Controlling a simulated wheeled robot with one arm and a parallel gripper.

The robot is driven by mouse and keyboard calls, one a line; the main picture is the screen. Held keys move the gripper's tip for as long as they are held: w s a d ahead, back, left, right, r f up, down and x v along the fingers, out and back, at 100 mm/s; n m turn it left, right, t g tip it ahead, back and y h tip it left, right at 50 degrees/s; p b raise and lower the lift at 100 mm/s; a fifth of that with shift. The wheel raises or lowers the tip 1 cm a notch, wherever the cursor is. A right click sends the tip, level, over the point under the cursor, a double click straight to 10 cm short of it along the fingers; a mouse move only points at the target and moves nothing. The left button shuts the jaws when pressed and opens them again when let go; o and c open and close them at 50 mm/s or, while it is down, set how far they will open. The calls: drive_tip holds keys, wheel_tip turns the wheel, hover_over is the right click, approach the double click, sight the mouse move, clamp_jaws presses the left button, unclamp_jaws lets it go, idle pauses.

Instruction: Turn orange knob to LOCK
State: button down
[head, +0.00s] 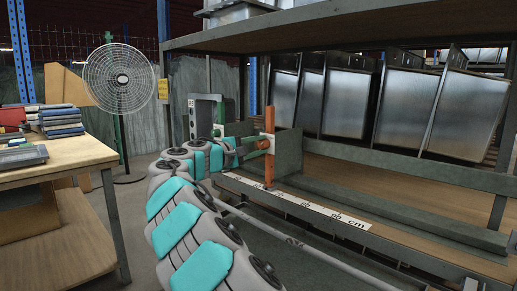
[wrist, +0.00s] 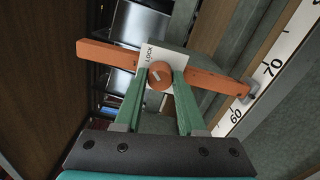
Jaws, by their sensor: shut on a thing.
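The orange knob (wrist: 160,76) is round and sits on a white label plate with the word LOCK (wrist: 149,54) on it. The plate is fixed to a long orange bar (wrist: 100,50). In the head view the orange bar (head: 269,170) stands upright at the front of the rack. My gripper (wrist: 160,71) has green fingers, one on each side of the knob, and is shut on it. A pale mark shows on the knob face; its exact direction is hard to tell. In the head view my gripper (head: 250,147) reaches the bar from the left, and the knob is mostly hidden.
A white ruler strip (head: 290,208) runs along the rack's front edge. Several metal sinks (head: 350,100) lean on the rack behind the bar. A grey-green upright panel (head: 289,152) stands right of the bar. A wooden table (head: 75,155) with books and a fan (head: 122,78) are at left.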

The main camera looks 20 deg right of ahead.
idle(0.3)
drive_tip(key=c, duration=0.5)
unclamp_jaws()
drive_tip(key=v, duration=0.7)
drive_tip(key=shift+s+a, duration=0.15)
drive_tip(key=shift+a, duration=0.2)
